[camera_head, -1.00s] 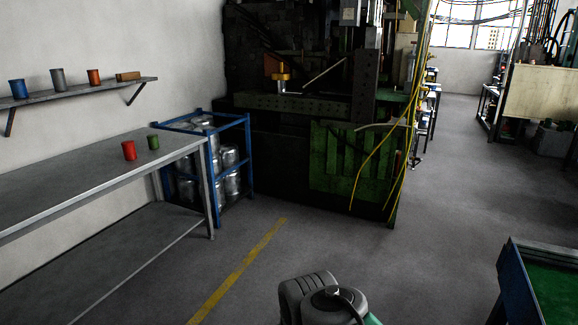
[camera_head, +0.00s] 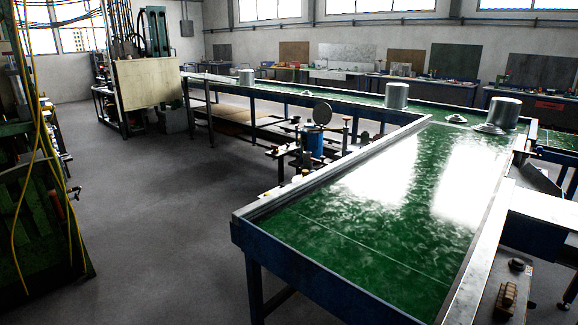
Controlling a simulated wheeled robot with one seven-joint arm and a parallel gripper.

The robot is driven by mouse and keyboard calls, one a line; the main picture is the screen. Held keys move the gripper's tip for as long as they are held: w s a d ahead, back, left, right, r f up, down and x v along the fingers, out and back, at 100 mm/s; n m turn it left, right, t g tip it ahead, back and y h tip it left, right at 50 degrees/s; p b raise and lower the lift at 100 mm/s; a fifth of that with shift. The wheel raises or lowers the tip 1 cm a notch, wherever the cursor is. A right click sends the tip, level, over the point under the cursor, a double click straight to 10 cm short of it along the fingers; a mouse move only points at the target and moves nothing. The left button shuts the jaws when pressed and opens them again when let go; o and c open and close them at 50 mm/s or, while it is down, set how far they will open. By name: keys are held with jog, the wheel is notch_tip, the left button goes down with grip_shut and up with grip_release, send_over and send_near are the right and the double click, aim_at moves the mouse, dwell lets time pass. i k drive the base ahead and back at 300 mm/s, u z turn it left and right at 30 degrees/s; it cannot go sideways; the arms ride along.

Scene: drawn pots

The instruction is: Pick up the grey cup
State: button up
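The grey cup on the wall shelf of the earlier frame is out of view now. In the head view, silvery metal pots stand around a green-topped conveyor table (camera_head: 350,262). One pot (camera_head: 504,113) is at its far right end, another (camera_head: 396,95) stands farther back, and a third (camera_head: 246,77) is at the far left. They look like large pots; I cannot tell that any of them is a cup. My gripper is not in view.
Open grey floor (camera_head: 155,215) lies left of the blue-framed conveyor. A green machine with yellow cables (camera_head: 40,200) stands at the left edge. A tan panel (camera_head: 148,82) and a low work stand with a blue can (camera_head: 313,143) are behind. Workbenches line the back wall.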

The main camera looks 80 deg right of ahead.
aim_at(307, 164)
jog(key=z, duration=1.95)
jog(key=i, duration=3.4)
jog(key=z, duration=1.7)
